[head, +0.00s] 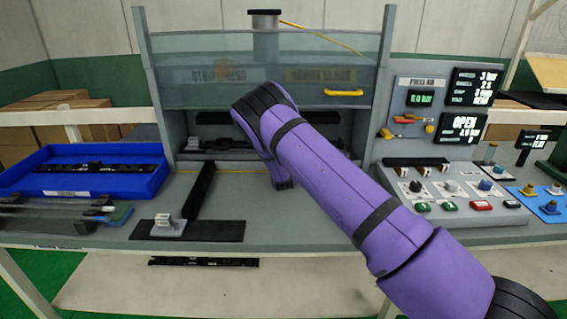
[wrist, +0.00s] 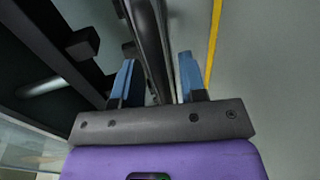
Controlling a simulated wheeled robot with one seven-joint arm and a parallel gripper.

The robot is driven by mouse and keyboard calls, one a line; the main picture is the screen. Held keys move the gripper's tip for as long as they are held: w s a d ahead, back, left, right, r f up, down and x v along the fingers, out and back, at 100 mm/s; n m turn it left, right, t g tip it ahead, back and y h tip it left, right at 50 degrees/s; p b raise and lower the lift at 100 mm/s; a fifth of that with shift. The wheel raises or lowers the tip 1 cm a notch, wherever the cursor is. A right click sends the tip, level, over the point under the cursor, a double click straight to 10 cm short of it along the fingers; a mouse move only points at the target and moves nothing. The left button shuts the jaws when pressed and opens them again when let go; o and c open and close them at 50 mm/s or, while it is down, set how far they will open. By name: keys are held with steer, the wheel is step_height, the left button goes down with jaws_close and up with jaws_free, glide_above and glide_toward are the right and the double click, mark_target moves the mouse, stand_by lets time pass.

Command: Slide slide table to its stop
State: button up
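In the head view, a black rail (head: 200,190) runs across the grey bench top from the press opening to a flat black plate (head: 215,231) at the front. A small grey block (head: 170,223) sits on that plate. I cannot tell for certain which of these parts is the slide table. My purple arm reaches into the press front, and its fingers are hidden in the head view. In the wrist view my gripper (wrist: 157,82) has its two blue fingers apart. A dark bar (wrist: 151,45) lies in line with the gap between them; contact is not clear.
A clear guard (head: 240,70) with a yellow handle (head: 344,93) is raised above the press opening. A blue tray (head: 90,172) stands at the left. A control panel (head: 455,195) with buttons stands at the right; a screen (head: 462,128) reads OPEN. A yellow line (wrist: 213,42) marks the bench.

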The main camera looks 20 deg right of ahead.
steer(key=v, duration=1)
steer(key=s+d+r+m+g+y, duration=0.1)
steer(key=s+r+m+g+y, duration=0.3)
steer(key=s+r, duration=0.8)
steer(key=s+r+m+g+y, duration=0.15)
steer(key=s+r+m, duration=0.6)
steer(key=r, duration=0.85)
steer(key=s+r+m+g, duration=0.1)
steer(key=s+r+g, duration=0.1)
steer(key=s, duration=1.4)
steer(key=s+r+m+g, duration=0.2)
steer(key=s+r, duration=0.2)
steer(key=s, duration=1.3)
steer(key=shift+d+r+h, duration=0.35)
steer(key=shift+d+r, duration=0.05)
steer(key=shift+d, duration=0.05)
